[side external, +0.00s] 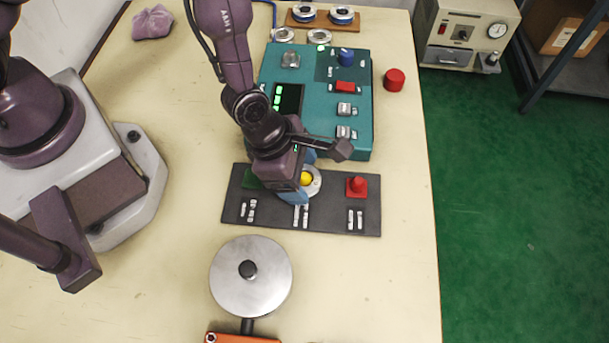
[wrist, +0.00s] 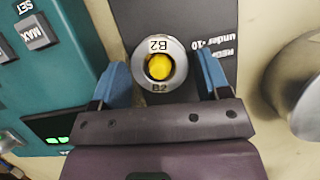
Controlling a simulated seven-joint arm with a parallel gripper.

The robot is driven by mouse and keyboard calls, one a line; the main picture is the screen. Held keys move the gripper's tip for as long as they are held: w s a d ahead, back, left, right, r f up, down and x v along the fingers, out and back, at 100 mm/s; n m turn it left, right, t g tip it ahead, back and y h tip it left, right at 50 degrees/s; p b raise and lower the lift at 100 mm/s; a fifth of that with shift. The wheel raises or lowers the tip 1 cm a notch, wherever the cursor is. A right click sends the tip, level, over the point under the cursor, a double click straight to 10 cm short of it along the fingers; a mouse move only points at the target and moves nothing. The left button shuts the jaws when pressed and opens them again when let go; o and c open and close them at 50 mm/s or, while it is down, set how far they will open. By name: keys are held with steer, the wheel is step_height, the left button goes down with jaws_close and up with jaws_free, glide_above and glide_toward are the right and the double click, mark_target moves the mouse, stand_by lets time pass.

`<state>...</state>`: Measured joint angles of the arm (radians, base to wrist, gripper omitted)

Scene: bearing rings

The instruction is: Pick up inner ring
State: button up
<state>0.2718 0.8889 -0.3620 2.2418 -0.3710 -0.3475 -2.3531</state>
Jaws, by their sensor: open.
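A silver metal ring (wrist: 141,63) marked B2 sits on the dark mat (side external: 335,222), around a yellow round piece (wrist: 159,66). I take it as the inner ring. In the side view the ring (side external: 316,184) is partly hidden by my wrist. My gripper (wrist: 160,64) is open, with one blue finger on each side of the ring. Gaps show between both fingers and the ring in the wrist view. In the side view my gripper (side external: 301,178) is low over the mat; its exact height above it is hard to tell.
A teal control box (side external: 362,110) stands just behind the mat. A red knob (side external: 357,186) is on the mat's right part. A round metal disc (side external: 250,292) with a black knob lies in front. More rings are on a wooden board (side external: 325,25) at the back. Right of the mat is clear.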

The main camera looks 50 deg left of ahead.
steer(key=shift+c, duration=0.3)
steer(key=c, duration=0.8)
steer(key=shift+o, duration=0.2)
steer(key=shift+r, duration=0.15)
